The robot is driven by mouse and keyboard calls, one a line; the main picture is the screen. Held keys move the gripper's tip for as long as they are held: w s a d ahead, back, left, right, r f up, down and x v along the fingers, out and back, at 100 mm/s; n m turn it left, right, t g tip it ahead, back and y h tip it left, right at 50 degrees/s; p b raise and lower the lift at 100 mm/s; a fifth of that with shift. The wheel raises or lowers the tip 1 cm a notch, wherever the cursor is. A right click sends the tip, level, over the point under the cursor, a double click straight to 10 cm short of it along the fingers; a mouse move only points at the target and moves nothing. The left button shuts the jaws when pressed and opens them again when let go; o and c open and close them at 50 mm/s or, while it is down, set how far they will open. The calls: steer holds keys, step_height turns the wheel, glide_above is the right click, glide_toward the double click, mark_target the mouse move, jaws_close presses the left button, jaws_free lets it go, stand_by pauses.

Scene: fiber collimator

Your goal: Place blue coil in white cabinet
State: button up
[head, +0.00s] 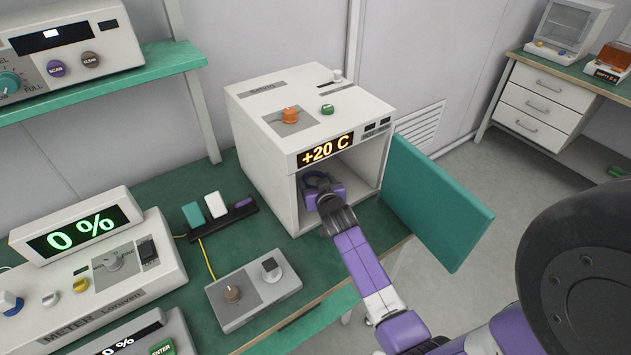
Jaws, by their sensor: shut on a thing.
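The white cabinet (262,178) stands on the green bench, with its teal door (436,205) swung open to the right. Its orange display reads "+20 C". My purple and white arm reaches through the open front. My gripper (321,187) is inside the cabinet, near the middle of the opening. It is shut on the blue coil (316,179), of which only a small dark blue curve shows past the gripper. The fingertips are mostly hidden, and I cannot tell whether the coil touches the cabinet floor.
A black holder (226,222) with coloured blocks stands left of the cabinet. A grey box with knobs (253,291) sits in front, joined to a yellow cable. A meter (100,275) reading "0 %" is at the left. The open door bounds the opening's right side.

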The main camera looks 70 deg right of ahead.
steer(key=o, duration=1.3)
steer(key=shift+o, duration=0.2)
steer(key=shift+r, duration=0.15)
steer(key=shift+s+a, duration=0.15)
steer(key=shift+a, duration=0.05)
steer(key=v, duration=1.1)
steer(key=shift+s+a+r+b, duration=0.15)
steer(key=shift+a+b, duration=0.05)
steer(key=shift+b, duration=0.15)
